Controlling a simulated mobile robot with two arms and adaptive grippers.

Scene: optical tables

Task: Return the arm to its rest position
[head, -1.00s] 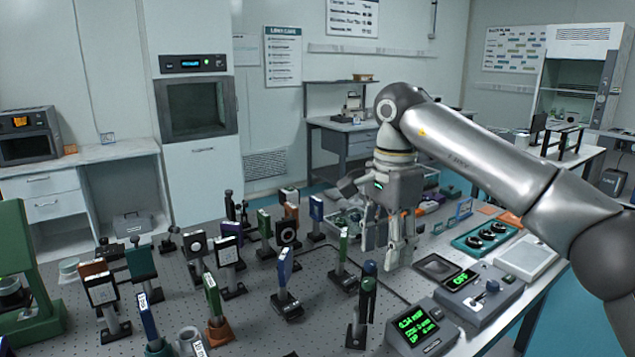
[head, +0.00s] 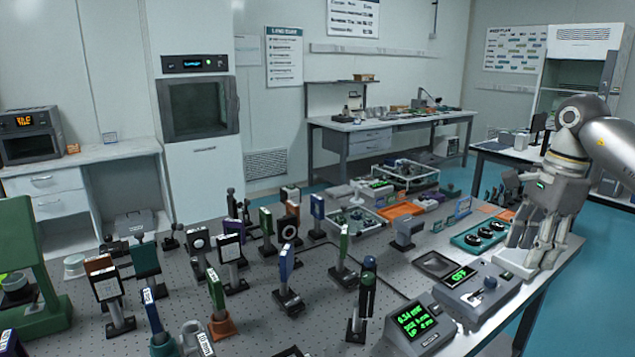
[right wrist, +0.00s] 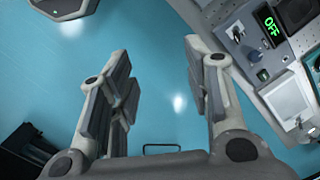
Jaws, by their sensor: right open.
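My right gripper (head: 532,262) hangs fingers down at the right edge of the optical table (head: 330,262) in the head view. In the right wrist view its two fingers (right wrist: 160,90) stand wide apart with nothing between them, and blue floor (right wrist: 160,50) shows behind. The arm comes in from the right edge of the head view. My left gripper is not in view.
A control box with a green display (head: 480,292) and a teal tray with black round parts (head: 480,238) lie just left of the right gripper. Many post-mounted optics stand on the table's left and middle. Free floor (head: 590,300) lies to the right.

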